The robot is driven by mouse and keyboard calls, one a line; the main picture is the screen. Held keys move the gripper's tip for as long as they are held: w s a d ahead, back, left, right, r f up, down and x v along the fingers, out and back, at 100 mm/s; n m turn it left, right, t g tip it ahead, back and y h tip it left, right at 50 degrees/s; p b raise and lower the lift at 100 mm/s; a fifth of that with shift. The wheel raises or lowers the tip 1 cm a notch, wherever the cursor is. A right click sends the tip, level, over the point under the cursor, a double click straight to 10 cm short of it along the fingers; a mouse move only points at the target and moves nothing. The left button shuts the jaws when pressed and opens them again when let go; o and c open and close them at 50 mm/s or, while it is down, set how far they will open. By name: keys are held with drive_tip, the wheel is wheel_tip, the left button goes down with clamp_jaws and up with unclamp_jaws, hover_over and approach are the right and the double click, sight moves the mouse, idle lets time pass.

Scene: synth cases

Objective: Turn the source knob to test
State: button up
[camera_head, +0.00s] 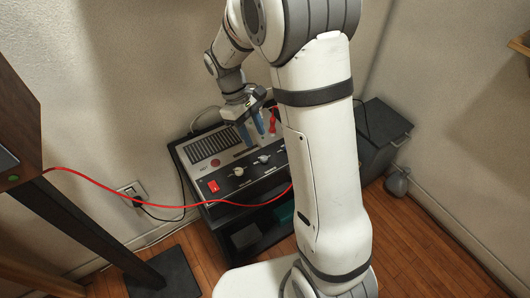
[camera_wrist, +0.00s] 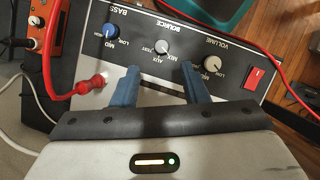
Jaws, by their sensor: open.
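The source knob (camera_wrist: 162,47) is a small silver-grey knob in the middle of the black front strip of an amplifier-like box (camera_head: 195,155). Labels around it are small; I read "TEST" and "AUX" near it but cannot tell where its pointer stands. In the head view the source knob (camera_head: 264,160) shows left of my arm. My gripper (camera_wrist: 160,67) is open, its two blue fingers apart, with the knob beyond and between the tips in the wrist view. Nothing is between the fingers. In the head view my gripper (camera_head: 253,134) is over the box's top, behind the knob row.
A blue bass knob (camera_wrist: 111,30), a volume knob (camera_wrist: 213,64) and a red switch (camera_wrist: 254,78) flank the source knob. A red plug (camera_wrist: 91,86) with its cable sits close to the left finger. A red cable (camera_head: 130,196) hangs across the front, and a dark box (camera_head: 385,125) stands right.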

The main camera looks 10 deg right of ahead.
sight(264, 157)
drive_tip(key=b+x, duration=0.1)
drive_tip(key=x, duration=0.6)
drive_tip(key=shift+s+d+f, duration=0.1)
drive_tip(key=shift+s+f, duration=0.05)
drive_tip(key=shift+f, duration=0.1)
drive_tip(key=shift+c, duration=0.5)
